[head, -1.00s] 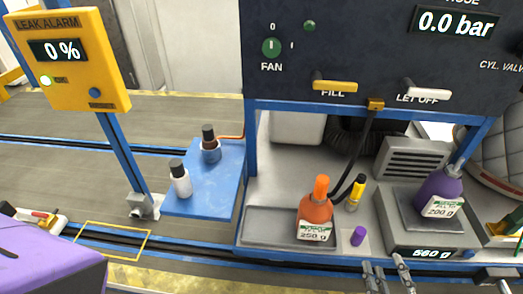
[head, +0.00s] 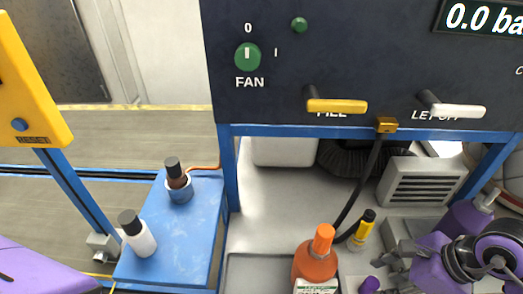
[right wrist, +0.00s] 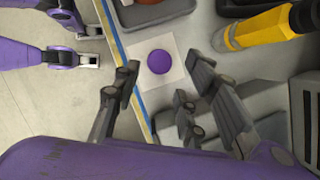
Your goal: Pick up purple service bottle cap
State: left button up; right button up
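The small purple bottle cap (head: 370,285) is at the bottom edge of the head view, just right of the orange bottle (head: 315,265). In the right wrist view the purple cap (right wrist: 161,62) is a round disc on a pale square patch near the blue-and-yellow bench edge. My right gripper (right wrist: 165,82) is open, with one finger on each side of the cap in that picture and nothing between the fingertips. The head view shows the right gripper (head: 390,268) just right of the cap. Height above the cap is hard to judge. My left gripper is not visible.
A yellow bottle (head: 362,230) with a black cap stands behind the cap; a hose (head: 358,190) hangs beside it. A blue side table (head: 190,235) holds two bottles. The FILL handle (head: 337,106) is above.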

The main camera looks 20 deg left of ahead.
aim_at(378, 287)
jog(key=x, duration=0.5)
jog(key=shift+s+f+p, duration=0.1)
jog(key=shift+s+p, duration=0.2)
jog(key=c, duration=0.9)
